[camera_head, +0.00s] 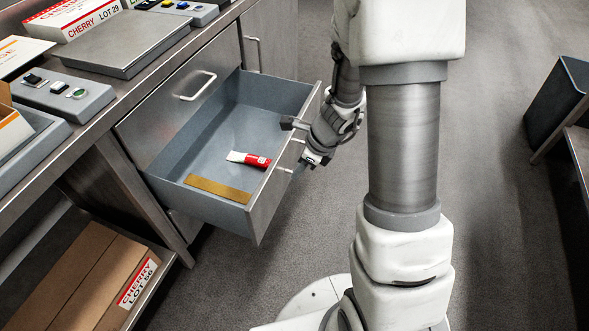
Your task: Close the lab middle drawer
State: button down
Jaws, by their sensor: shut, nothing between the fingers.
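The middle drawer (225,115) of the steel lab bench is pulled well open. Its grey inside holds a red and white tube (250,159) and a flat tan strip (217,188). My gripper (306,160) is at the outer side of the drawer front (265,207), close to its handle (285,169). It is shut with nothing held. The fingertips are small and partly hidden, and I cannot tell whether they touch the front or handle.
A closed drawer with a handle (198,86) is above the open one. The bench top carries a switch box (65,93), a flat metal plate (125,42) and cartons. A cardboard box (85,280) lies on the lower shelf. Floor (305,225) is clear in front of the drawer.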

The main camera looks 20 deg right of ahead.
aim_at(268, 187)
jog(key=w+a+f+b, duration=0.2)
jog(key=w+a+f, duration=0.2)
jog(key=a+f, duration=0.1)
jog(key=shift+a+f+b, duration=0.2)
jog(key=shift+f+b, duration=0.2)
jog(key=shift+f, duration=0.25)
